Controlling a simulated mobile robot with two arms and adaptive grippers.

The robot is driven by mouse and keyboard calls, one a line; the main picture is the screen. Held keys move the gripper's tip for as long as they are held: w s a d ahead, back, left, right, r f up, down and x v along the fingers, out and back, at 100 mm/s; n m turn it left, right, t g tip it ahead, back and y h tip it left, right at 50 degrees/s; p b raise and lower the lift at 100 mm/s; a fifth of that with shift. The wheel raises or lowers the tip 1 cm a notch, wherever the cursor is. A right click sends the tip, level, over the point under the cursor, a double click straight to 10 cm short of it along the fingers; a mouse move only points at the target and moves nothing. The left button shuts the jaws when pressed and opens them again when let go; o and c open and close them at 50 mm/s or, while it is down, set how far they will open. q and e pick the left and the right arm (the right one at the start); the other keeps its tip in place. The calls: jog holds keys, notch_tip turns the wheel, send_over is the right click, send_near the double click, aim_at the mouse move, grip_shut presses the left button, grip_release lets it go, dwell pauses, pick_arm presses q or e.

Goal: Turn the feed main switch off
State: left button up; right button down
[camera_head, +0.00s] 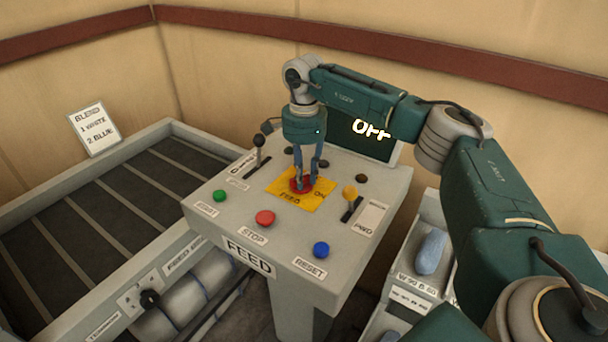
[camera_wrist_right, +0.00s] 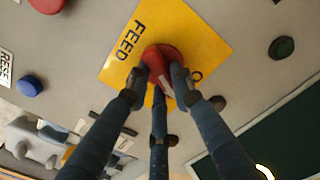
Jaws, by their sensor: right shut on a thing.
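The feed main switch is a red rotary knob (camera_head: 300,185) on a yellow plate (camera_head: 287,201) marked FEED and ON, on the sloped top of the grey FEED console (camera_head: 215,222). In the right wrist view the red knob (camera_wrist_right: 163,62) sits between the blue-grey fingers, and the yellow plate (camera_wrist_right: 205,42) lies under it. My right gripper (camera_head: 304,180) points down from above and is shut on the knob. The display (camera_head: 345,128) behind the switch reads OFF. The fingers hide part of the knob. My left gripper is not in view.
The console also bears a green button (camera_head: 220,196), a red STOP button (camera_head: 265,218), a blue RESET button (camera_head: 321,249), a yellow-tipped lever (camera_head: 350,192) and a black-knobbed lever (camera_head: 259,141). A conveyor bed (camera_head: 100,205) stands left. A bin (camera_head: 433,215) with a blue item stands right.

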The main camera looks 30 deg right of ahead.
jog(key=n, duration=0.4)
jog(key=shift+w+n, duration=0.15)
jog(key=shift+n, duration=0.25)
dwell(0.4)
jog(key=c, duration=1.5)
grip_release()
jog(key=shift+r, duration=0.1)
notch_tip(320, 180, up, 12)
jog(key=shift+f, duration=0.1)
